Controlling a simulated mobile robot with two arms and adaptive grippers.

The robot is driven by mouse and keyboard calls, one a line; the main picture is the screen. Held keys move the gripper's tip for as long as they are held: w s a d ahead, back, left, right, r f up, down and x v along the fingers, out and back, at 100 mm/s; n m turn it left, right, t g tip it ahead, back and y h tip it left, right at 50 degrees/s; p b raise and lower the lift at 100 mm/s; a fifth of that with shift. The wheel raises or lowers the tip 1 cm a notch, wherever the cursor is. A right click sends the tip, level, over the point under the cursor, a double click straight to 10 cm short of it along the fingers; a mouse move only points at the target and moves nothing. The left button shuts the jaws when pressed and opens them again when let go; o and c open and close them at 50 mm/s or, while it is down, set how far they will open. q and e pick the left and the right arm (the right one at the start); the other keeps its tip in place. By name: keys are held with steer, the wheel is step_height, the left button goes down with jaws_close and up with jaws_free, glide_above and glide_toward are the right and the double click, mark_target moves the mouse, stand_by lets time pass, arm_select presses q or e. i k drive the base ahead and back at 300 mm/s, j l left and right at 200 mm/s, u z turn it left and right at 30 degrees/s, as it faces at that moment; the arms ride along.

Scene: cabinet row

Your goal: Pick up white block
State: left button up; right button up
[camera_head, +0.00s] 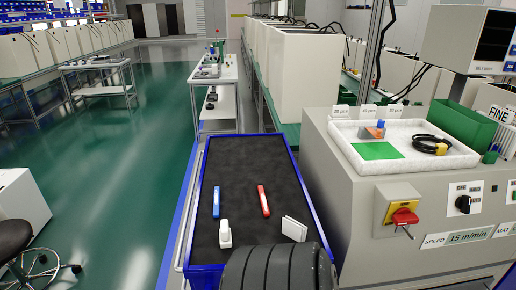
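A flat white block (294,228) lies tilted near the front right of a dark-topped tray table with a blue rim (312,207). A second white object (225,236), with a narrower upper end, is at the front left of the same surface. I cannot tell for sure which of the two is the white block of the task. Neither of my grippers shows in this view. A dark, ribbed rounded shape at the bottom centre covers the near edge of the table.
A blue marker (216,201) and a red marker (264,201) lie between the white objects and the table's bare far half. A grey machine (342,190) with a red-and-yellow switch (403,217) stands close on the right. A stool (15,240) is at far left; green floor is open.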

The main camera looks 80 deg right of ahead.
mark_target(225, 235)
steer(key=z, duration=2.2)
